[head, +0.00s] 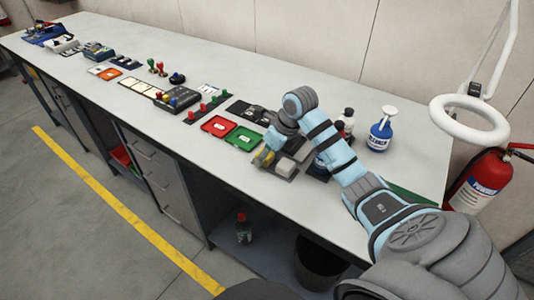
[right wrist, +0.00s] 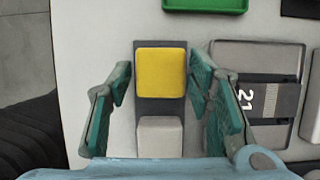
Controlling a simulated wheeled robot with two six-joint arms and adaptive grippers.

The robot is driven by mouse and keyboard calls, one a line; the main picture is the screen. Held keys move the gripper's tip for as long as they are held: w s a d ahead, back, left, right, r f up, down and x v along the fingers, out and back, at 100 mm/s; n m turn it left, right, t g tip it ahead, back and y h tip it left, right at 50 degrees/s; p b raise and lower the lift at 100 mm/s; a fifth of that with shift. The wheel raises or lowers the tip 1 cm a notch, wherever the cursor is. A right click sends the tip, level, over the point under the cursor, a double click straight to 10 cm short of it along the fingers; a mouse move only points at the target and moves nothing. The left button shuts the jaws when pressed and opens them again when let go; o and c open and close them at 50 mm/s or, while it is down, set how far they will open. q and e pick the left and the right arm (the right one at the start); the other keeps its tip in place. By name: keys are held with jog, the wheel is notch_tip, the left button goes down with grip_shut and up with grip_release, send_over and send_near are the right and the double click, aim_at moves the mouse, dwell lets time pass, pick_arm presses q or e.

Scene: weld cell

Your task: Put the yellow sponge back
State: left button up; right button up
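The yellow sponge (right wrist: 161,72) lies on a dark grey mat (right wrist: 159,108), next to a light grey block (right wrist: 160,137). My right gripper (right wrist: 160,78) is open, with its green fingers on either side of the sponge and a small gap at each side. In the head view, the sponge (head: 264,157) is partly hidden by my right gripper (head: 268,152), which points down at the mat near the table's front edge. My left gripper is not in view.
Red (head: 220,126) and green (head: 244,140) trays lie left of the mat. Bottles, including a blue and white spray bottle (head: 380,135), stand behind my right arm. A device marked 21 (right wrist: 256,98) lies right of the mat in the wrist view.

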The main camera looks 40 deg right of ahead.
jog(key=shift+r, duration=0.1)
jog(key=shift+d+r, duration=0.1)
jog(key=shift+r, duration=0.3)
jog(key=p+v, duration=0.1)
jog(key=v, duration=1)
jog(key=shift+s+r, duration=0.15)
